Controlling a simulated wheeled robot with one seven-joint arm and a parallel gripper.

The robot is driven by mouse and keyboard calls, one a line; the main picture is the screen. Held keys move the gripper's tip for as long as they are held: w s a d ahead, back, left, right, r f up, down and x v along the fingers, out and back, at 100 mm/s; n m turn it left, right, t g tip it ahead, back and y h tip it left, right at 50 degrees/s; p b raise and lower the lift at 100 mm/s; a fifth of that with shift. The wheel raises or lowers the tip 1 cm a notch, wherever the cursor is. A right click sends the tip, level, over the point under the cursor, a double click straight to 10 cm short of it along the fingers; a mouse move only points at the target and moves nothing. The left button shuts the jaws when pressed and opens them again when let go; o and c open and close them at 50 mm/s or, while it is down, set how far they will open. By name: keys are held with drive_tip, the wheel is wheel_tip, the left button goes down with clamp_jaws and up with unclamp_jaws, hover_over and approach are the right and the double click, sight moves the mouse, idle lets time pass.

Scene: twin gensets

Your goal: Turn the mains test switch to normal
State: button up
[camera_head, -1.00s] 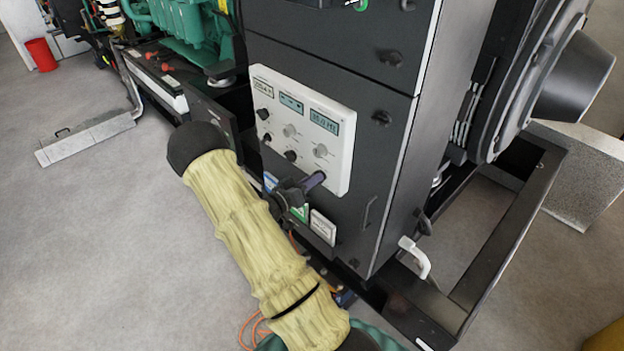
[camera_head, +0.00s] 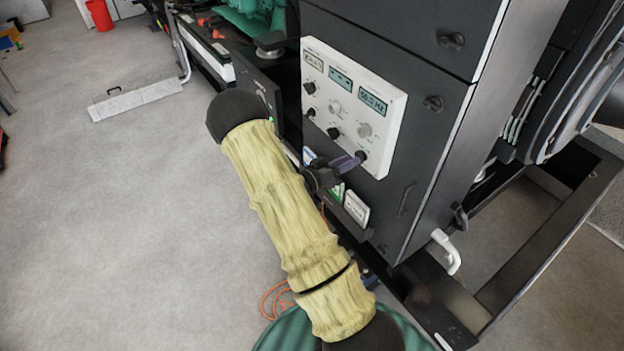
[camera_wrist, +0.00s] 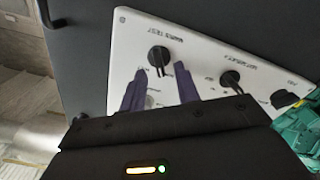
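The mains test switch (camera_wrist: 158,56) is a round black knob on a white panel, under the printed label "MAINS TEST" in the wrist view. In the head view the panel (camera_head: 352,98) is on the dark cabinet, and a black knob (camera_head: 361,155) shows at its lower right, beside my fingertips. My gripper (camera_wrist: 160,70) is open. Its two purple fingers point at the panel, one to each side of the knob and slightly below it in the picture. I cannot tell whether they touch it. In the head view my gripper (camera_head: 348,163) is partly hidden by my wrist.
A second black knob (camera_wrist: 230,78) sits close to the right finger. Other knobs and small displays (camera_head: 372,101) share the panel. Labels (camera_head: 356,208) hang below it. A white handle (camera_head: 447,250) and frame rail are at lower right. Open floor (camera_head: 130,220) lies left.

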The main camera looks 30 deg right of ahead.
drive_tip(key=s+a+b, duration=0.1)
drive_tip(key=a+b, duration=0.2)
drive_tip(key=a, duration=1.2)
drive_tip(key=w+a+n+t+y, duration=0.2)
drive_tip(key=w+n+t+y, duration=0.1)
drive_tip(key=w+t+y, duration=0.35)
drive_tip(key=s+a+r+n+y, duration=0.1)
drive_tip(key=a+r+n+y, duration=0.15)
drive_tip(key=a+y, duration=0.6)
drive_tip(key=s+r+n+g+y, duration=0.1)
drive_tip(key=s+n+g, duration=0.1)
drive_tip(key=s, duration=0.6)
drive_tip(key=s+a+n+g+y, duration=0.1)
drive_tip(key=s+n+g+y, duration=0.1)
drive_tip(key=s, duration=0.7)
drive_tip(key=shift+s+r+n+g, duration=0.35)
drive_tip(key=shift+n+g, duration=0.2)
drive_tip(key=shift+n, duration=0.2)
